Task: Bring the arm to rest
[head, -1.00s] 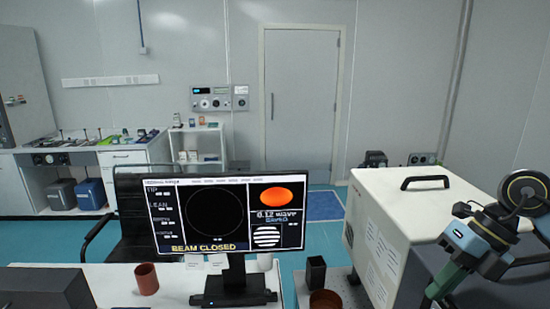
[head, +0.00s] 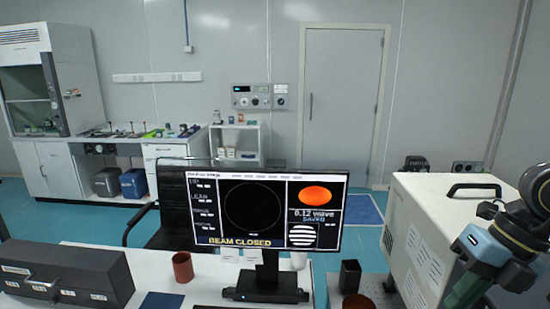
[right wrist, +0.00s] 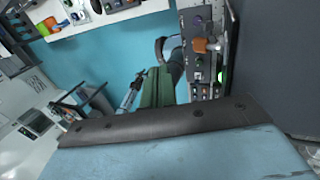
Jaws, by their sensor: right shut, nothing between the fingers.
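My right arm (head: 483,248), with blue, green and black links, shows at the right edge of the head view, folded in front of the white cabinet. Its fingertips do not show there. In the right wrist view the blue housing and dark screwed edge of my right gripper (right wrist: 160,122) fill the bottom. It is shut and holds nothing. A green link of my own stands beyond it. My left gripper is in neither view.
A monitor (head: 264,214) reading "BEAM CLOSED" stands ahead on the white table (head: 215,282). A red-brown cup (head: 182,267) and a black box unit (head: 75,275) are left of it. The white cabinet (head: 430,215) is at right. Blue floor lies beyond.

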